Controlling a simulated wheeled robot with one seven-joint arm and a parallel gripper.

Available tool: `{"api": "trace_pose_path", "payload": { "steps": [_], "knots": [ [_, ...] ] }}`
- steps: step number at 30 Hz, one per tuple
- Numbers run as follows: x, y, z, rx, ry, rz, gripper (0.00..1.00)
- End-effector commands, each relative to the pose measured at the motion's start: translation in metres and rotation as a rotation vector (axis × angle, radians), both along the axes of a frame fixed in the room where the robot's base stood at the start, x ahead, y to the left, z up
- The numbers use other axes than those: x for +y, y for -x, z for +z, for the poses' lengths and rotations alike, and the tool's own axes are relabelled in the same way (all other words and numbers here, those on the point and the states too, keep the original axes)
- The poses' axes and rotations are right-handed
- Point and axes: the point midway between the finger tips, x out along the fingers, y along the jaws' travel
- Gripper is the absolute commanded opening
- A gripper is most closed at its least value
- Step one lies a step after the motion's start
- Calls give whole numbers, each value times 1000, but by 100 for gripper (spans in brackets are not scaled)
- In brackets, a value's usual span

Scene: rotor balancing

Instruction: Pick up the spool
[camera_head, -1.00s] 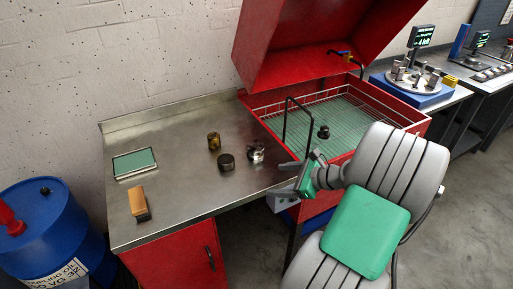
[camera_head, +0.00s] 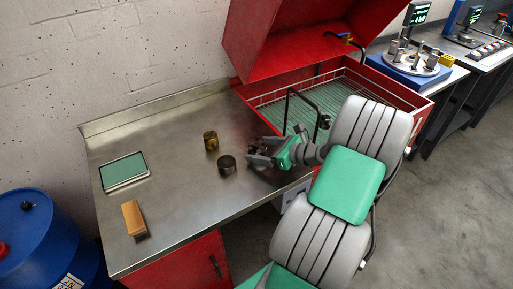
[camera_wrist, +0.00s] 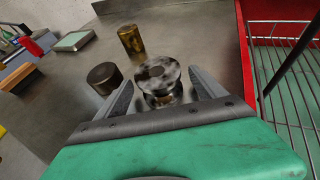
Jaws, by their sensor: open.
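The spool (camera_wrist: 158,73) is a shiny, mottled metal piece with a wide round top and a narrower body. It stands upright on the steel bench (camera_head: 165,205). In the wrist view it lies between and just beyond the two fingers of my open gripper (camera_wrist: 163,88), with a finger on each side. Its lower part is partly hidden by my gripper. In the head view my gripper (camera_head: 257,152) is low over the bench's right part, and the spool is mostly hidden there. I cannot tell whether a finger touches it.
A dark cylinder (camera_head: 227,164) stands close to the left of my gripper, with a brass cylinder (camera_head: 210,141) behind it. A green-topped tray (camera_head: 123,170) and an orange block (camera_head: 133,217) lie farther left. The red washer basin (camera_head: 398,100) with its black tube is at right.

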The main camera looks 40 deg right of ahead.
Motion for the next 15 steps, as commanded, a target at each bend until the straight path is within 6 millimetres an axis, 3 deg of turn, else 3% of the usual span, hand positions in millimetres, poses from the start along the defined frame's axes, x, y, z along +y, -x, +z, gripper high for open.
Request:
{"api": "trace_pose_path", "payload": {
  "steps": [3, 10, 15],
  "knots": [
    [5, -13, -6, 1, 1, 2, 80],
    [6, -15, -7, 1, 1, 2, 79],
    [7, -15, -7, 1, 1, 4, 65]
  ]
}}
